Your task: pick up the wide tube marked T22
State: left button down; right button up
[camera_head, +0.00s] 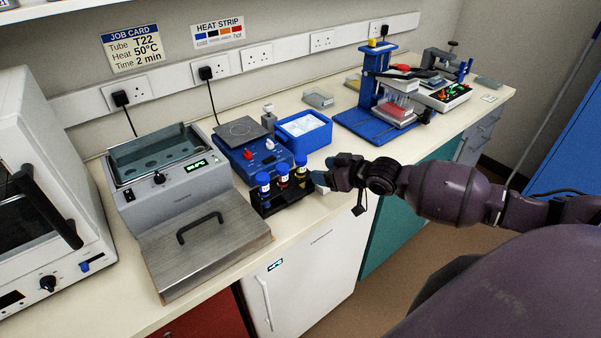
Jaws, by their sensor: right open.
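Three wide tubes stand upright in a small black rack (280,203) near the bench's front edge. My right gripper (322,182) is open, just right of the rack and close to the right tube. I cannot tell whether it touches anything. My left gripper is not in view.
A grey water bath (150,200) and its metal lid (205,245) are left of the rack. A blue hotplate (247,150) and a blue ice tray (304,137) stand behind it. A job card (132,48) on the wall reads T22, 50°C, 2 min.

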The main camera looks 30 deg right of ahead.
aim_at(305, 169)
jog(key=shift+p+x, duration=0.3)
jog(key=shift+x, duration=3.8)
jog(key=shift+s+a, duration=0.1)
jog(key=shift+a, duration=0.05)
